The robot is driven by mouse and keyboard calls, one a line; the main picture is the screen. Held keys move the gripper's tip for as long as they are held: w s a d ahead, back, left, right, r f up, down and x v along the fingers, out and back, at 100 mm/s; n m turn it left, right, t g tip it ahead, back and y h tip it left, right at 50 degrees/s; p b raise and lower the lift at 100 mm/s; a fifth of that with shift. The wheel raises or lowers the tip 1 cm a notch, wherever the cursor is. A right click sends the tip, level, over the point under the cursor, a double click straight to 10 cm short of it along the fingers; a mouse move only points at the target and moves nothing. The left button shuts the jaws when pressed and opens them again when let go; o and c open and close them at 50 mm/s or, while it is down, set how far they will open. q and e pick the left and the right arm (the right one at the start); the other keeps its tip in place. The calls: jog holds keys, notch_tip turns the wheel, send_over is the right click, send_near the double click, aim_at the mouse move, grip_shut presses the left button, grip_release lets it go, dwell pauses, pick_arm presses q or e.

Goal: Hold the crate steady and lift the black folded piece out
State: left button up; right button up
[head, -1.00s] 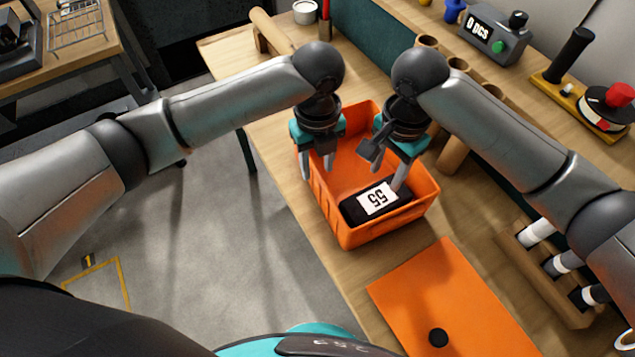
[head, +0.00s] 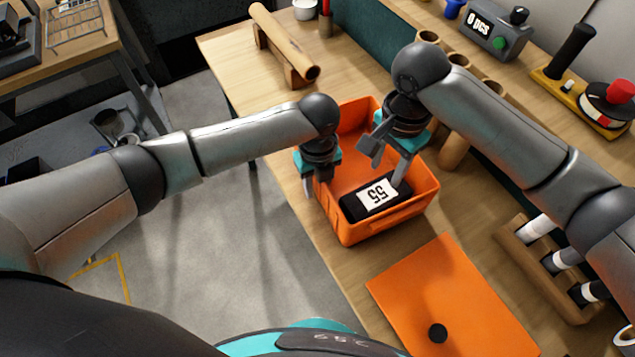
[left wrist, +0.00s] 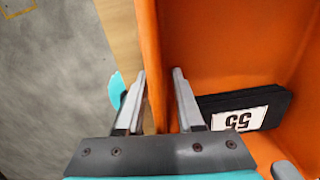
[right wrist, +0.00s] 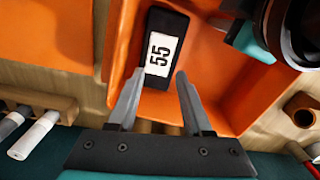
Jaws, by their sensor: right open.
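The orange crate (head: 385,228) stands on the wooden bench. The black folded piece (head: 377,196) with a white label reading 55 lies inside at its near end; it also shows in both the left wrist view (left wrist: 242,110) and the right wrist view (right wrist: 162,45). My left gripper (head: 316,187) is at the crate's left wall. In the left wrist view its open fingers (left wrist: 160,72) stand on either side of that wall, with gaps visible. My right gripper (head: 388,170) reaches into the crate above the piece. Its fingers (right wrist: 160,75) are apart with nothing clearly between them.
An orange sheet (head: 455,295) with a black knob lies in front of the crate. A wooden rack (head: 545,270) with white and black rolls is at the right. A wooden roll on a stand (head: 285,42) is behind. A counter box (head: 492,30) stands at the back right.

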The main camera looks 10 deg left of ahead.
aim_at(377, 194)
pick_arm(q)
grip_shut()
dwell(1.1)
pick_arm(e)
jog(key=shift+o, duration=1.4)
jog(key=shift+a+r, duration=0.1)
jog(key=shift+r, duration=0.15)
jog(key=o, duration=0.3)
jog(key=shift+r+m, duration=0.45)
jog(key=shift+m, duration=0.25)
jog(key=shift+o, duration=0.7)
jog(key=shift+f, duration=0.15)
jog(key=shift+o, duration=0.4)
notch_tip(377, 194, down, 11)
jog(key=shift+f, duration=0.2)
